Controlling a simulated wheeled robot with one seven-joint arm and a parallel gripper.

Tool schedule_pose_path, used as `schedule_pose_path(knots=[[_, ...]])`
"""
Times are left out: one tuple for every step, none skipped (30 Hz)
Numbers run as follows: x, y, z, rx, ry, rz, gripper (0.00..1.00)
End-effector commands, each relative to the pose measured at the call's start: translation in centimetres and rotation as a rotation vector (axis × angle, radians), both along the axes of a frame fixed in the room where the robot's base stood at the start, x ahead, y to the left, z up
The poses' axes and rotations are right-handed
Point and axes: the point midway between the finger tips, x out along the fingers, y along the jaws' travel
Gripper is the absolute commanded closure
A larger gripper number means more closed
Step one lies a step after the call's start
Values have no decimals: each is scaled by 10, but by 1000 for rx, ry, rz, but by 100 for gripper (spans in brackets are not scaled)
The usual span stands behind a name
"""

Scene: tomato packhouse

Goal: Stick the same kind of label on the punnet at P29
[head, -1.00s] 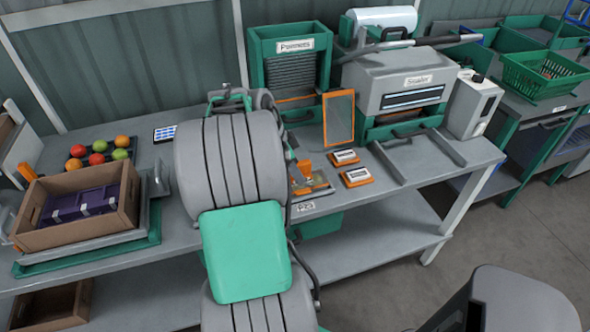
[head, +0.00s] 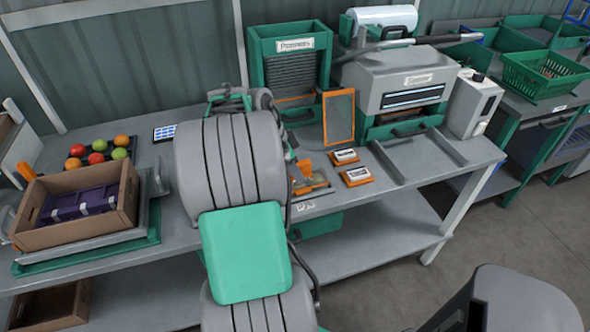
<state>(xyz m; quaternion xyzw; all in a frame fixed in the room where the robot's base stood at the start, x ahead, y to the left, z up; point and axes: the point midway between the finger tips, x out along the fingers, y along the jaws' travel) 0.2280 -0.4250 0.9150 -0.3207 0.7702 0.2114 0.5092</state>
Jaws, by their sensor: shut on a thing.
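The white tag (head: 305,207) on the bench's front edge reads roughly P29. Just behind it lies a low flat item (head: 316,189) with orange parts, partly covered by my arm. I cannot tell whether it is a punnet or bears a label. An orange upright piece (head: 304,167) stands at its back. Two orange blocks with white label-like tops, one behind (head: 345,156) and one in front (head: 357,176), lie to the right. My arm fills the middle of the view. My gripper is hidden behind it, so its fingers and anything between them do not show.
A green Punnets dispenser (head: 290,45) and a grey sealer (head: 398,80) stand at the back. An orange-framed panel (head: 339,117) stands between them. A cardboard box (head: 125,212) with purple contents is at left, before several tomatoes (head: 97,158). Bare bench (head: 330,200) shows near the front edge.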

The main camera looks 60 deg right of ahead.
Motion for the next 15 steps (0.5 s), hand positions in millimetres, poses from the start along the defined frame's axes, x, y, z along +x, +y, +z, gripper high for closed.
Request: schedule_pose_path(knots=[[0, 1, -2, 3, 2, 1, 91], [0, 1, -2, 3, 2, 1, 91], [0, 1, -1, 3, 2, 1, 91], [0, 1, 0, 3, 2, 1, 91], [0, 1, 1, 3, 2, 1, 91], [0, 1, 4, 3, 2, 1, 91], [0, 1, 7, 3, 2, 1, 91], [0, 1, 10, 3, 2, 1, 91], [0, 1, 14, 3, 1, 1, 91], [0, 1, 17, 3, 1, 1, 91], [0, 1, 20, 2, 1, 0, 91], [0, 1, 24, 2, 1, 0, 91], [0, 1, 27, 2, 1, 0, 91], [0, 1, 30, 2, 1, 0, 91], [0, 1, 34, 2, 1, 0, 91]])
